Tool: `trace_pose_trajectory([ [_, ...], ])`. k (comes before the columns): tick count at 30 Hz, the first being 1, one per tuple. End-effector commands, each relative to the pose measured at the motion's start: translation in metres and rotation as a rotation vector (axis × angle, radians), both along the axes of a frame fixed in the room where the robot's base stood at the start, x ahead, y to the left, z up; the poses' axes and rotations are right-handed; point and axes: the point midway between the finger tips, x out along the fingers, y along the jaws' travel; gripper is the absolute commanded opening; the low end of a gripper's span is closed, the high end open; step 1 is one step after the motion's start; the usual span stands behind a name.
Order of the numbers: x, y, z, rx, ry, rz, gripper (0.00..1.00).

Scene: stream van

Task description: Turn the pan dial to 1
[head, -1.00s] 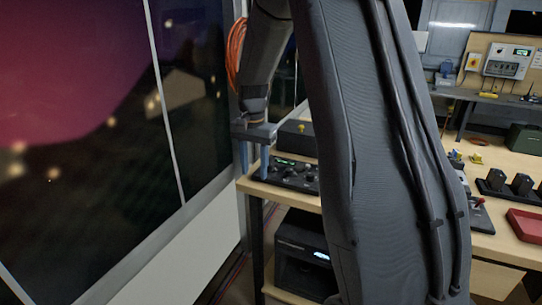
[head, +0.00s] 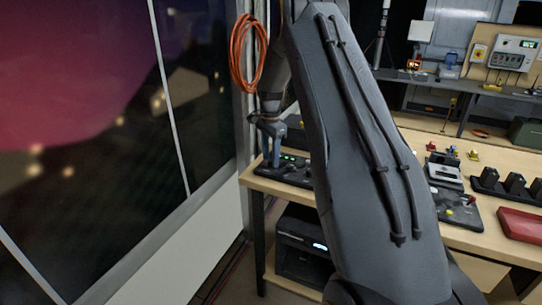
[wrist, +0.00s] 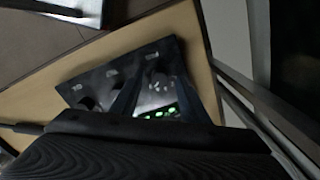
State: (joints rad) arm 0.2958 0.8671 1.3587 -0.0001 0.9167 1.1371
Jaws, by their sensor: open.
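A dark control panel (head: 297,172) with green lit marks sits at the left end of the wooden bench. In the wrist view the panel (wrist: 100,75) shows several dark knobs in a row with small pale labels, too blurred to read, and a green-lit display (wrist: 157,113). I cannot tell which knob is the pan dial or where it points. My gripper (head: 271,162) points down over the panel's left part, open, with nothing between its fingers. In the wrist view my gripper (wrist: 160,82) has its two fingers apart over the panel; contact with a knob cannot be made out.
An orange cable coil (head: 246,55) hangs on the wall just left of my arm. A black box (head: 302,245) stands under the bench (head: 262,184). A second control unit (head: 455,205), a black rack (head: 500,185) and a red tray (head: 522,226) stand farther right. A large dark window fills the left.

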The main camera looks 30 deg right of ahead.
Motion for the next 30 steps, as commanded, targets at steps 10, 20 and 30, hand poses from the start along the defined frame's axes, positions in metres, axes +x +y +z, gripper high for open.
trace_pose_trajectory([
  [10, 0.0002, 0.0001, -0.0087, 0.000, -0.001, 0.001, 0.41],
  [20, 0.0002, 0.0002, -0.0085, 0.000, -0.001, 0.001, 0.00],
  [30, 0.0005, 0.0002, -0.0090, -0.001, -0.001, 0.064, 0.00],
])
